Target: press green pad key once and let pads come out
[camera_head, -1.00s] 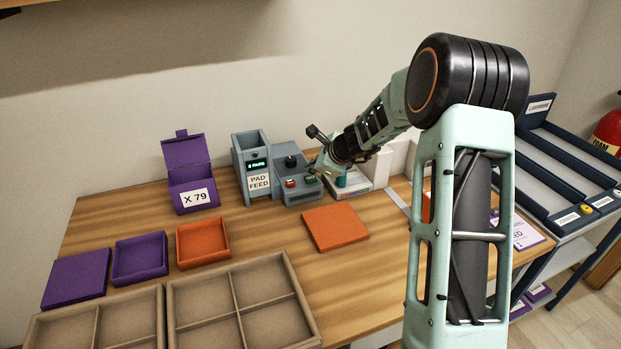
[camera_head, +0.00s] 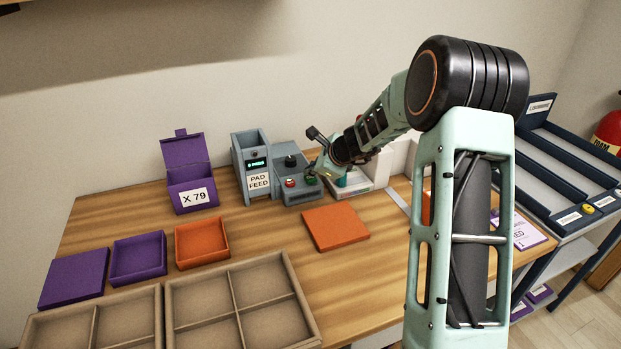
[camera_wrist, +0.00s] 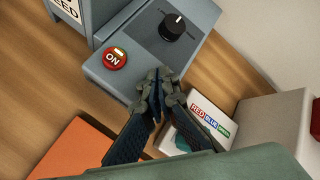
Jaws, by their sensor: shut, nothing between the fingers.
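The pad feed (camera_head: 257,165) is a grey upright box with a "PAD FEED" label and a small lit green display, too small to read surely. Its control box (camera_head: 290,190) stands to its right, with a red key (camera_head: 290,183), a green key (camera_head: 310,180) and a black dial. The wrist view shows the red key (camera_wrist: 115,58) marked "ON" and the dial (camera_wrist: 172,27). My gripper (camera_wrist: 158,84) is shut and empty, its tips over the control box's front right part. It hides the green key there; I cannot tell whether it touches it. No loose pads are seen at the feed.
A white box labelled "RED BLUE GREEN" (camera_wrist: 213,115) is close to the right of my fingers. An orange plate (camera_head: 335,228) lies in front. A purple box marked "X 79" (camera_head: 190,190), an orange tray (camera_head: 203,243) and divided trays (camera_head: 243,305) fill the left.

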